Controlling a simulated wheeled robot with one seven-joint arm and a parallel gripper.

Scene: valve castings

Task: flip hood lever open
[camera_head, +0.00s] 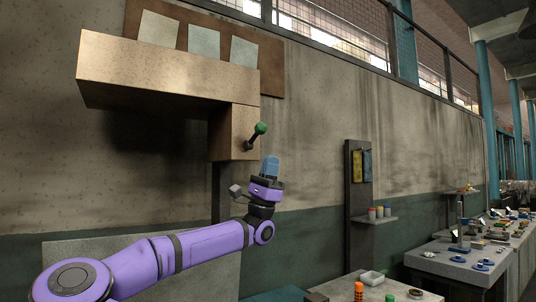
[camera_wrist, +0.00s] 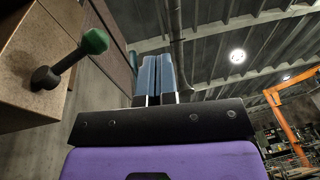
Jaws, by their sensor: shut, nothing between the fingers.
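The hood lever (camera_head: 255,135) is a dark rod with a green knob, mounted on the boxy brown lower part of the hood (camera_head: 165,70). It slants up and to the right in the head view. In the wrist view the lever (camera_wrist: 68,62) is at the upper left, its dark pivot on the brown box face and its green knob nearer my fingers. My gripper (camera_head: 270,160) has blue fingers pointing up, below and slightly right of the knob. The fingers (camera_wrist: 154,75) are shut together and empty, with a visible gap to the knob in the wrist view.
A dark upright panel with a shelf (camera_head: 372,219) holding small jars stands on the wall to the right. A workbench (camera_head: 450,262) with many small parts runs along the far right. A nearer table (camera_head: 335,288) holds an orange cylinder. The wall right of the lever is bare.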

